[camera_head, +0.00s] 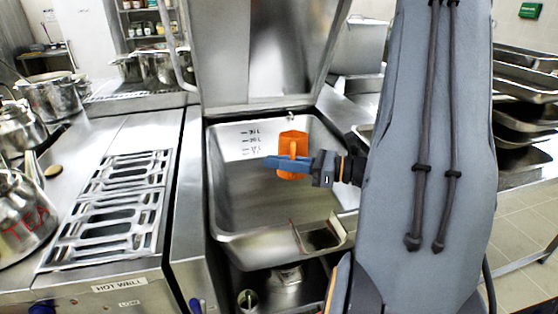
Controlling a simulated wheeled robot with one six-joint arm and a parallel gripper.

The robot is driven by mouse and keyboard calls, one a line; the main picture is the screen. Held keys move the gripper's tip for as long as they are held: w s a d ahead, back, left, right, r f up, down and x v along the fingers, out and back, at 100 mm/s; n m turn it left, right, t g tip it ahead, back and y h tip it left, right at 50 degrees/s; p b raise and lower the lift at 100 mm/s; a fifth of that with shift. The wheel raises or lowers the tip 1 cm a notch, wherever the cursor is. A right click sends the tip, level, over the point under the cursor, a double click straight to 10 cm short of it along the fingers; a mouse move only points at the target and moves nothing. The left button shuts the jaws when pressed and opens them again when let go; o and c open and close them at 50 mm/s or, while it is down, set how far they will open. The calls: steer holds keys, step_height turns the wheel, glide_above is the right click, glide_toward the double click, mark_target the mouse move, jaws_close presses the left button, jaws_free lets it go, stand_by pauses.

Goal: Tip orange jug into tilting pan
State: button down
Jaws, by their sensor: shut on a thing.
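The orange jug (292,143) is in my gripper (282,163), over the open tilting pan (222,218). The gripper's blue fingers are shut across the jug's side and hide part of it. The jug looks roughly upright, perhaps a little tilted; its contents cannot be seen. The pan is a deep rectangular steel basin with level marks on its back wall and a pouring lip at the front right. Its lid (262,60) stands raised behind it. The pan's floor looks bare where it shows.
A slotted steel grate (115,205) lies on the counter left of the pan. Steel pots stand at the far left, one marked TEA (22,222). Stacked steel trays (525,85) are at the right. My arm covers much of the right side.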

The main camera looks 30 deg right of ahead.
mark_target(280, 135)
step_height(280, 135, up, 5)
steer(key=m+g+p, duration=0.1)
steer(key=m+p, duration=0.5)
steer(key=p, duration=0.2)
steer(key=w+d+m+g+p, duration=0.1)
steer(key=w+m, duration=0.1)
steer(key=w+d+m+p, duration=0.2)
steer(key=w+d+m+g+p, duration=0.1)
steer(key=w+m, duration=0.1)
steer(key=m, duration=0.1)
steer(key=shift+w+d+f+g+y+p, duration=0.25)
steer(key=shift+w+d+g+y+p, duration=0.05)
steer(key=shift+w+y+p, duration=0.1)
steer(key=w+d+m+g+y, duration=0.1)
steer(key=w+d+m, duration=0.3)
steer(key=w+m, duration=0.1)
steer(key=shift+w+r, duration=0.45)
steer(key=shift+w, duration=0.1)
steer(key=shift+d, duration=0.15)
steer(key=shift+s, duration=0.1)
stand_by(2.2)
